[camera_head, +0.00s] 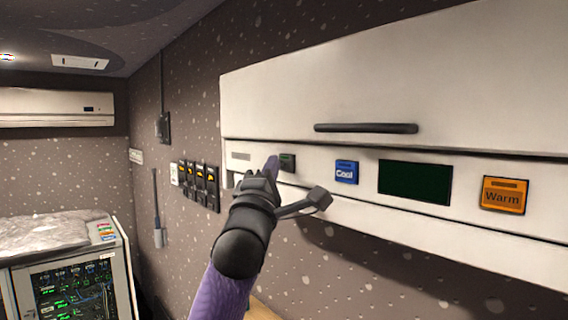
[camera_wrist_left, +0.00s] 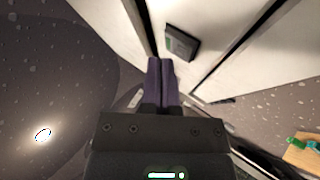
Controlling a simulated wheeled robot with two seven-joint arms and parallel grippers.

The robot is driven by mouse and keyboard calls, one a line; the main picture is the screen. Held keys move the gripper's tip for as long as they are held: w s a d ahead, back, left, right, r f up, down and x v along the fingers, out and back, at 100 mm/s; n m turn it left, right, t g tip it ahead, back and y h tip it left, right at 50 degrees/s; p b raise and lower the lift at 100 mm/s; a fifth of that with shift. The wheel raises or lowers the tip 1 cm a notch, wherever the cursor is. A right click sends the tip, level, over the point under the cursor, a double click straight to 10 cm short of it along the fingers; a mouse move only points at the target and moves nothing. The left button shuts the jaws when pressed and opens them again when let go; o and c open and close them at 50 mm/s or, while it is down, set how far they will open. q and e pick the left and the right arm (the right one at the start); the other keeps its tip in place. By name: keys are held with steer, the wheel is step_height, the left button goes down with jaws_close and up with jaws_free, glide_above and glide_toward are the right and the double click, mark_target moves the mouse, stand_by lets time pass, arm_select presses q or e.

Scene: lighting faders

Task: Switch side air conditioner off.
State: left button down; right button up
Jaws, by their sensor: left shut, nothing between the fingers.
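The side air conditioner (camera_head: 270,105) is a long white unit on the right wall with a dark handle bar. Its lower strip carries a small dark green switch (camera_head: 287,162), a blue Cool button (camera_head: 346,172), a dark display (camera_head: 415,182) with no visible digits, and an orange Warm button (camera_head: 504,195). My left gripper (camera_head: 271,164) is shut and empty, its purple fingertips just left of the dark switch. In the left wrist view, the fingers (camera_wrist_left: 160,64) lie together below and left of the dark switch (camera_wrist_left: 181,43); a small gap shows between them. My right gripper is out of view.
Another white air conditioner (camera_head: 50,108) hangs on the back wall. A row of dark wall switches (camera_head: 198,184) is left of my arm. A cabinet with lit controls (camera_head: 75,290) stands at lower left. The space below the unit looks open.

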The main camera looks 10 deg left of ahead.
arm_select(q)
steer(key=s+a, duration=0.1)
steer(key=s, duration=0.1)
steer(key=s+a, duration=0.2)
steer(key=shift+s+a, duration=0.3)
steer(key=shift+s, duration=0.05)
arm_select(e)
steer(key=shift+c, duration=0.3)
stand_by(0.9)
